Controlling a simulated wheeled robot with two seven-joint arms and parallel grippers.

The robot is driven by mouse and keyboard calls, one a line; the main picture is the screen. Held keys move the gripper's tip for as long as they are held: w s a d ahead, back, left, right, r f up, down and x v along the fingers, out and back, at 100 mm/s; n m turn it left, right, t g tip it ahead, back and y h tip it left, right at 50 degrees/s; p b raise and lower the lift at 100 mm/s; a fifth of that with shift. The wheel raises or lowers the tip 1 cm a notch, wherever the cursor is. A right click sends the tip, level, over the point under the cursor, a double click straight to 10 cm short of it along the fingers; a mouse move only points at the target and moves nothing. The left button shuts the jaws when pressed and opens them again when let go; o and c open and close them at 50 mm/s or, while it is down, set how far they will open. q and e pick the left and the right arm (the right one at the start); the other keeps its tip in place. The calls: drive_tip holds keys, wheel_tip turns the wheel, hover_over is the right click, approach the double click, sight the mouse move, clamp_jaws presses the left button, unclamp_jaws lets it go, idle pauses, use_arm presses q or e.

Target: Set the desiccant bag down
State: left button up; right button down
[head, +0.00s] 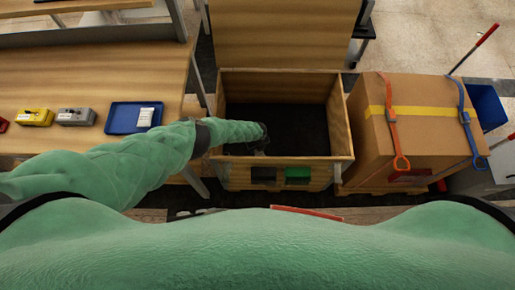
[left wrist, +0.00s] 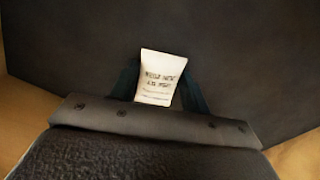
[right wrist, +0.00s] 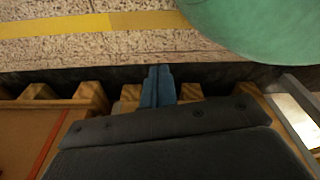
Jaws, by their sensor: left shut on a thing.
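My left gripper (head: 262,140) reaches into the open wooden crate (head: 343,120), over its dark floor near the left side. In the left wrist view its dark fingers (left wrist: 158,90) are shut on a white desiccant bag (left wrist: 160,78) with printed text. The dark crate floor lies behind the bag; I cannot tell whether the bag touches it. In the head view the held bag is hidden by the gripper. Another white bag (head: 146,117) lies on a blue tray (head: 119,118) on the bench. My right gripper (right wrist: 158,88) shows blue fingertips close together with nothing between them.
The wooden bench (head: 75,87) at left holds a yellow box (head: 35,117) and a grey box (head: 76,117). A strapped cardboard box (head: 432,130) stands right of the crate. The rest of the crate floor (head: 300,125) looks clear.

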use_arm(q)
drive_tip(key=shift+f, duration=0.1)
use_arm(e)
drive_tip(key=shift+w+d, duration=0.1)
use_arm(q)
drive_tip(key=o, duration=0.9)
drive_tip(key=shift+o, duration=0.4)
use_arm(e)
drive_tip(key=shift+w+r, duration=0.2)
drive_tip(key=shift+w, duration=0.2)
